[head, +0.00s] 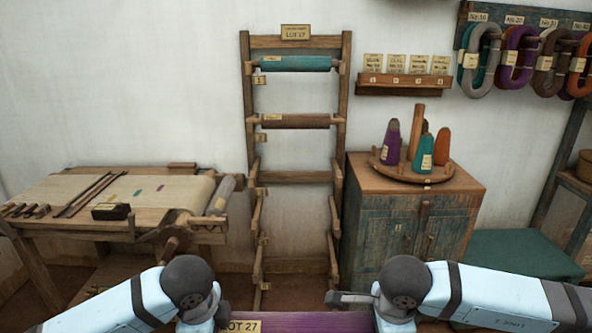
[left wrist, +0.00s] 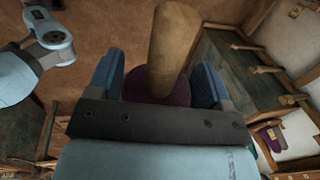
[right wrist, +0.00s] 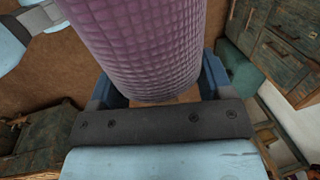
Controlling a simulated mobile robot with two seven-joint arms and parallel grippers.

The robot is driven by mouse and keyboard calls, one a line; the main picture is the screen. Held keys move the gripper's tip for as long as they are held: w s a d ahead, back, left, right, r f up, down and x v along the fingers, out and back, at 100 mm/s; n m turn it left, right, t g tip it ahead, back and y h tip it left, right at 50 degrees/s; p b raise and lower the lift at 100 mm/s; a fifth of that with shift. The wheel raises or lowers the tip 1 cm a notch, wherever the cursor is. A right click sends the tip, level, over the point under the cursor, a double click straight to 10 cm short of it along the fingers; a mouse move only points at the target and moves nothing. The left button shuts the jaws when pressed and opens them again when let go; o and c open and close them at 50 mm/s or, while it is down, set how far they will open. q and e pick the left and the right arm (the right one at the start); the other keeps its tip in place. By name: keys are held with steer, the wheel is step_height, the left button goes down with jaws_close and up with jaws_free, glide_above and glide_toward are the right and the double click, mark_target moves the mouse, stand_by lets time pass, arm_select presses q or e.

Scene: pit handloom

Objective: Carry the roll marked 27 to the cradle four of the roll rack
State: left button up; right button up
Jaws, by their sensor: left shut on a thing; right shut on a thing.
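The purple roll (head: 310,322) lies level across the bottom of the head view, with a tag reading LOT 27 near its left end. My left gripper (left wrist: 155,88) is shut on the roll's left end, where the wooden shaft (left wrist: 172,45) shows. My right gripper (right wrist: 160,90) is shut at its other end, where quilted purple cloth (right wrist: 140,45) fills the right wrist view. The roll rack (head: 343,110) stands ahead against the wall. A teal roll (head: 295,63) lies in its top cradle and a brown roll (head: 295,121) below that. The lower cradles look empty; their small tags are unreadable.
A wooden table (head: 120,222) with cloth and tools stands left of the rack. A cabinet (head: 410,235) with cones on a round tray (head: 425,178) stands close at its right. A green-topped bench (head: 520,255) is further right. The rack's lower front looks clear.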

arm_select(q)
steer(key=shift+w+d, duration=0.15)
arm_select(e)
steer(key=shift+w+a, duration=0.15)
arm_select(q)
steer(key=o, duration=1.4)
steer(key=r, duration=0.4)
steer(key=s+r+p, duration=0.1)
steer(key=r, duration=0.2)
steer(key=s+r, duration=0.1)
steer(key=r, duration=0.3)
steer(key=shift+s+r, duration=0.2)
steer(key=shift+r, duration=0.15)
arm_select(e)
steer(key=shift+r, duration=0.75)
